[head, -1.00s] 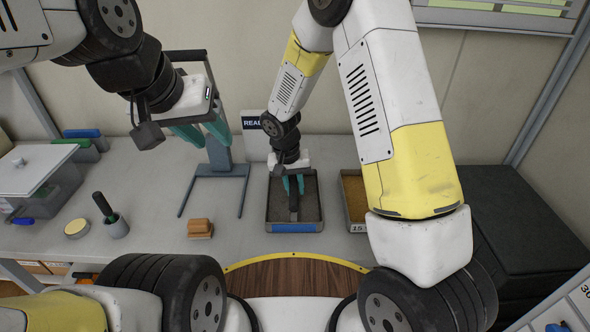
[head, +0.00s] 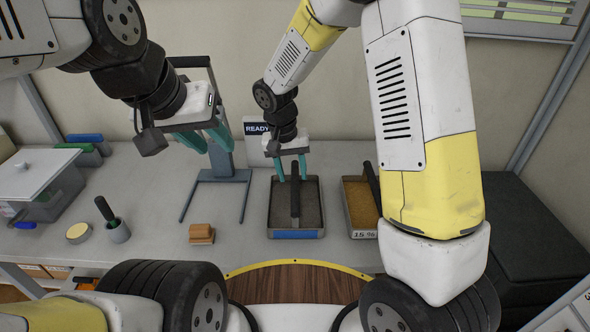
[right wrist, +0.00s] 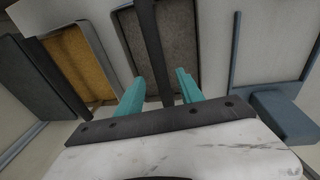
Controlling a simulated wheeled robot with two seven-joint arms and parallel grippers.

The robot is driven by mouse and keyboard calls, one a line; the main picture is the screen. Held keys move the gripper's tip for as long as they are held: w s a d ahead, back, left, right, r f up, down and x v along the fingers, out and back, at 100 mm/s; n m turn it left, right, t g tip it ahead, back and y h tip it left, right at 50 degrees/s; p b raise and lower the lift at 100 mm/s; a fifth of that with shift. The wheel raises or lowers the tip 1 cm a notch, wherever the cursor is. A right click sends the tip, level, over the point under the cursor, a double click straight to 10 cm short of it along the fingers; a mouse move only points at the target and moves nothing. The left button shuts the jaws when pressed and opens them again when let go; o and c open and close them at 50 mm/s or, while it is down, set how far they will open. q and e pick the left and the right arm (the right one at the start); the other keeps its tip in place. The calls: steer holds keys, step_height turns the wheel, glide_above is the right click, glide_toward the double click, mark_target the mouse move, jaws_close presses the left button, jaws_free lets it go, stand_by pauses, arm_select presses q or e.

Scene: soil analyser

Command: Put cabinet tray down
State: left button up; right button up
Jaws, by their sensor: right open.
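A cabinet tray (head: 296,234) with a blue front edge, filled with dark grey-brown soil, stands on the grey worktop. A black upright handle (head: 295,190) rises along its middle. My right gripper (head: 291,178) is open above the tray's back part, close to the handle. In the right wrist view the teal fingers of this gripper (right wrist: 160,88) are spread, with the dark handle (right wrist: 153,50) running between and beyond them. The tray also shows there (right wrist: 186,50). My left gripper (head: 206,148) hangs in the air at the left, its teal fingers apart and empty.
A second tray (head: 358,205) with orange-brown soil, labelled 15 %, stands just to the right. A grey forked stand (head: 218,176) is to the left.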

step_height(320, 180, up, 3)
steer(key=shift+s+a+r, duration=0.1)
steer(key=shift+s+a, duration=0.05)
steer(key=s+d+r+t+y, duration=0.3)
steer(key=s+d+r+t, duration=0.2)
steer(key=s+d+r, duration=1)
steer(key=s+r, duration=0.3)
steer(key=shift+s+d+r+y, duration=0.15)
steer(key=shift+s+r+y, duration=0.15)
steer(key=shift+s+y, duration=0.1)
